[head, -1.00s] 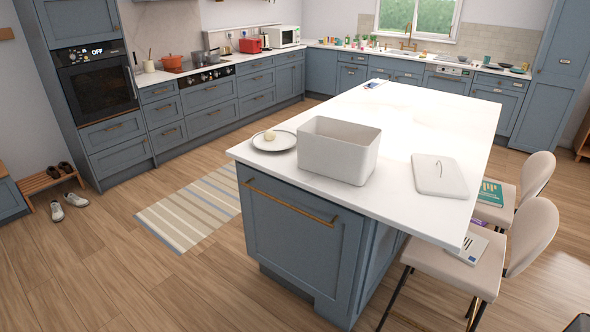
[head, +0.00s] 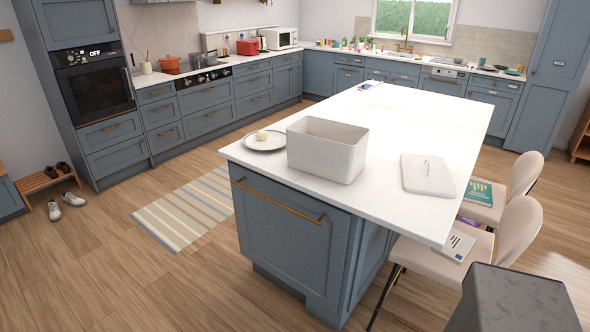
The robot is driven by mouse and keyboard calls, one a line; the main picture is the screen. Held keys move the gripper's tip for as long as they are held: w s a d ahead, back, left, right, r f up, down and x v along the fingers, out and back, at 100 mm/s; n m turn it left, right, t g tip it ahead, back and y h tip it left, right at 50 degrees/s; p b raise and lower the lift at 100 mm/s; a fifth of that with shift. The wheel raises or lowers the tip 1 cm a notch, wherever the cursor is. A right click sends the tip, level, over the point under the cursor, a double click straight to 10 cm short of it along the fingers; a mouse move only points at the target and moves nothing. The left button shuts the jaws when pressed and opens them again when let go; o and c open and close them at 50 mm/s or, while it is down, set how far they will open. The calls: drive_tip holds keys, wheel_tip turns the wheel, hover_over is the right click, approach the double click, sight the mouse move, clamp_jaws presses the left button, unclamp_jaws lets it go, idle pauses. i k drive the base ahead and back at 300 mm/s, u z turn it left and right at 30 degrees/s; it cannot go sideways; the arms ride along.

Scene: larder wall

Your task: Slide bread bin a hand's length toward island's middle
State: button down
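The bread bin (head: 325,158) is a white, open-topped box on the near part of the white island top (head: 400,125). Its lid (head: 427,176), a flat white panel with a small handle, lies apart on the island to the right of it. A plate (head: 266,141) with a pale round item (head: 261,135) on it sits just left of the bin, close to the island's near-left edge. My gripper is not in view. A dark grey block-like shape at the lower right is probably part of my arm.
The island top beyond the bin is mostly clear, with a small flat item (head: 368,86) at its far end. Two cream chairs (head: 518,228) stand along the right side, with books (head: 458,245) on the seats. A striped rug (head: 187,207) lies on the floor at left.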

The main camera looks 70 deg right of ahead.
sight(336, 151)
drive_tip(key=u, duration=0.05)
drive_tip(key=k, duration=1.35)
drive_tip(key=u, duration=0.15)
drive_tip(key=i, duration=1.1)
drive_tip(key=z, duration=0.3)
drive_tip(key=i, duration=0.7)
drive_tip(key=z, duration=0.7)
drive_tip(key=i, duration=0.5)
drive_tip(key=z, duration=0.25)
